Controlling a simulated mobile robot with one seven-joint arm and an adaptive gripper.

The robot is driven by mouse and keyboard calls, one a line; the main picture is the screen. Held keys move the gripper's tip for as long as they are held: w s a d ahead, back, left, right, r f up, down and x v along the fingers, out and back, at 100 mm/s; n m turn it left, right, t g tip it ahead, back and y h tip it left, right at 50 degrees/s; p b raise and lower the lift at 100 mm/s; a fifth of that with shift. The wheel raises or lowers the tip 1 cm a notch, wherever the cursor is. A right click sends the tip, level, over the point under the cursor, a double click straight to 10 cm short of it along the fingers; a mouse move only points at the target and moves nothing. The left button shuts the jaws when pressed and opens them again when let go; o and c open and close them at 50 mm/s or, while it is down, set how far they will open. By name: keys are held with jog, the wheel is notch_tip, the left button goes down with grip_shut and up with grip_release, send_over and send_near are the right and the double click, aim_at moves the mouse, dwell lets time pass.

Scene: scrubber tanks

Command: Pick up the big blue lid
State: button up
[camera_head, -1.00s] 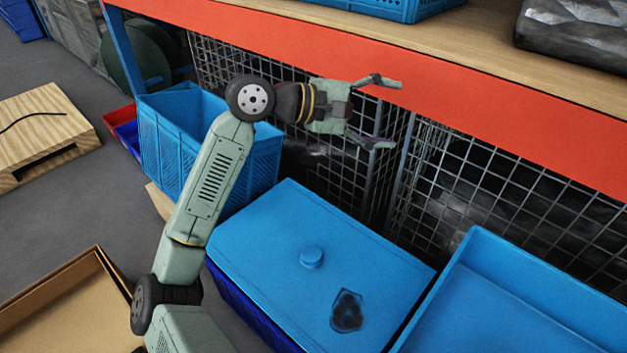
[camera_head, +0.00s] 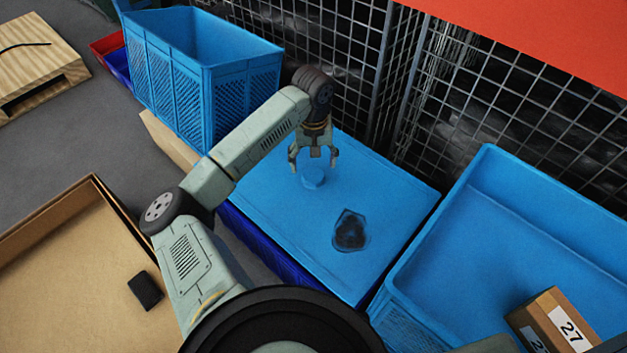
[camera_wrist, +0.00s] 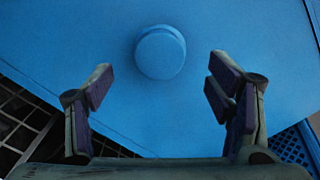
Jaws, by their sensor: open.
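The big blue lid (camera_head: 385,205) lies flat on a darker blue crate (camera_head: 262,240) in the middle of the head view. A round blue knob (camera_head: 313,176) stands up from the lid, and a dark irregular patch (camera_head: 350,232) marks its surface. My gripper (camera_head: 314,164) points down just above the knob, its fingers spread. In the wrist view the knob (camera_wrist: 161,52) shows ahead of and between the two open fingertips (camera_wrist: 160,80), with nothing between them. The lid (camera_wrist: 230,30) fills most of that view.
An open blue crate (camera_head: 480,230) stands close on the right, with a cardboard box (camera_head: 552,322) marked 27. A tall blue crate (camera_head: 205,70) stands behind on the left. Wire mesh (camera_head: 480,100) and a red beam (camera_head: 540,40) lie behind. A cardboard tray (camera_head: 80,280) is at left.

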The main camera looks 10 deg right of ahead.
aim_at(313, 174)
notch_tip(313, 174, down, 5)
jog(key=shift+w, duration=0.1)
jog(key=shift+c, duration=0.3)
jog(key=shift+r, duration=0.1)
grip_shut()
dwell(0.8)
